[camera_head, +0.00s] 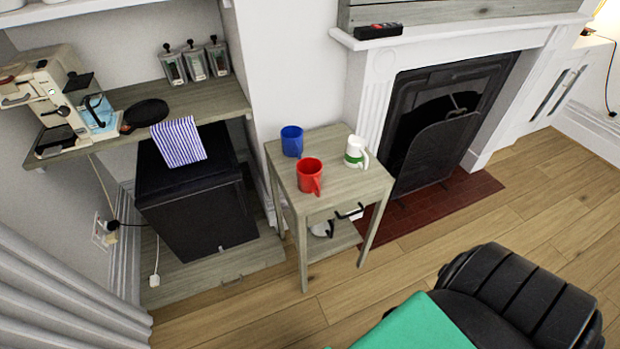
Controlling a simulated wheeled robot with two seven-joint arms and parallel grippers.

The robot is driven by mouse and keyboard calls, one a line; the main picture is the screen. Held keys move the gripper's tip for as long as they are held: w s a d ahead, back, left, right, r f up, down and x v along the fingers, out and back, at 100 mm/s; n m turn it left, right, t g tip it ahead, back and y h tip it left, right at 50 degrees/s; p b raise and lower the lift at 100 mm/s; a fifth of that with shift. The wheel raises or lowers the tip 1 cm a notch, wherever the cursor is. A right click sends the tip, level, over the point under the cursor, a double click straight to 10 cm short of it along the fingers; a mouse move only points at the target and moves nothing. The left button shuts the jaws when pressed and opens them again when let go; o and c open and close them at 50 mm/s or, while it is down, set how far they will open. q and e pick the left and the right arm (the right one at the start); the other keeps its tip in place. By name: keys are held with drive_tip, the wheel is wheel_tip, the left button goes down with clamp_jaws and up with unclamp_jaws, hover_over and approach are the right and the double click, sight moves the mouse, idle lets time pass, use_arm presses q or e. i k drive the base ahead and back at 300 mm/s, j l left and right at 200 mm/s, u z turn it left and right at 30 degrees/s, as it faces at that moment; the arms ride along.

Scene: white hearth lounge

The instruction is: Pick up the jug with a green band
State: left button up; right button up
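The white jug with a green band (355,150) stands upright on the top of a small wooden side table (335,193), near its right back side. Its handle points to the right. A red mug (309,175) stands to the left and nearer the front edge, and a blue mug (291,141) stands at the back left. All three are apart from each other. Neither of my grippers shows in the head view.
A fireplace (440,125) with a dark screen stands behind and right of the table. A black fridge (195,195) under a wooden counter is to the left. A black padded seat (520,300) with a green cloth (420,326) is at the lower right. Wooden floor (400,265) lies free between.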

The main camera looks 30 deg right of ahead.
sight(355, 154)
drive_tip(key=k+l+z, duration=0.1)
drive_tip(key=z, duration=1.25)
